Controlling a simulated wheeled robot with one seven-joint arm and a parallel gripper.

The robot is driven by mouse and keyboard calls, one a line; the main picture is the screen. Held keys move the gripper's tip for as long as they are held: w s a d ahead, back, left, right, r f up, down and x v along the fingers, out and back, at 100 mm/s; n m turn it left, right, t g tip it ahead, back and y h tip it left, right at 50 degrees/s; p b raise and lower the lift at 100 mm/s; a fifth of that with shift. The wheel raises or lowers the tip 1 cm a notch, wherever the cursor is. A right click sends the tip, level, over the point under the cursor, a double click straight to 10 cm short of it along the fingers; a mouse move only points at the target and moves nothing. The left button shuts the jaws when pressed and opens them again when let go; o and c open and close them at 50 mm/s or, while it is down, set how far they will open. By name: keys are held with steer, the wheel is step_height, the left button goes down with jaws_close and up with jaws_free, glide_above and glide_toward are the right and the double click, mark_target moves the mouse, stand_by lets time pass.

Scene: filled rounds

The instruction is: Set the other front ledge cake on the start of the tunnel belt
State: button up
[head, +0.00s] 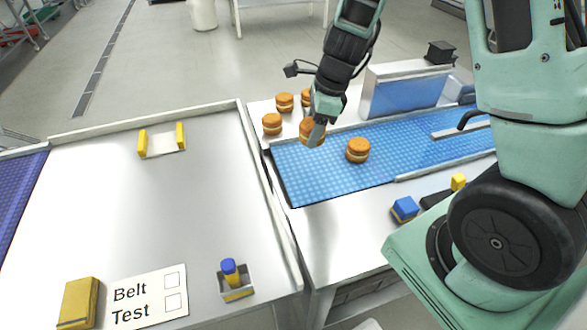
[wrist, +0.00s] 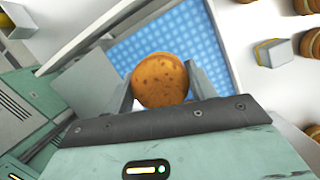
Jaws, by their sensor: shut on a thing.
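My gripper (head: 314,122) is shut on a round orange-brown filled cake (head: 307,132). In the wrist view the cake (wrist: 160,80) sits between the two grey fingers, with the blue belt (wrist: 215,35) behind it. In the head view the held cake is over or near the left end of the blue belt (head: 300,178); its height above it is hard to tell. Another cake (head: 358,151) stands on the belt to the right. Several cakes, such as one at the ledge's near side (head: 271,124), stand on the white ledge left of the gripper.
A white housing with a blue panel (head: 405,95) stands along the belt's far side. The left table holds a Belt Test card (head: 150,297) and a small box (head: 237,287).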

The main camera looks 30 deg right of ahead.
mark_target(305, 168)
steer(key=shift+w+d+f, duration=0.15)
steer(key=shift+f, duration=0.05)
step_height(305, 168, down, 10)
steer(key=b, duration=0.2)
steer(key=shift+w+r+b, duration=0.1)
steer(key=shift+r+b, duration=0.15)
steer(key=shift+b, duration=0.05)
steer(key=shift+f, duration=0.15)
steer(key=o, duration=0.7)
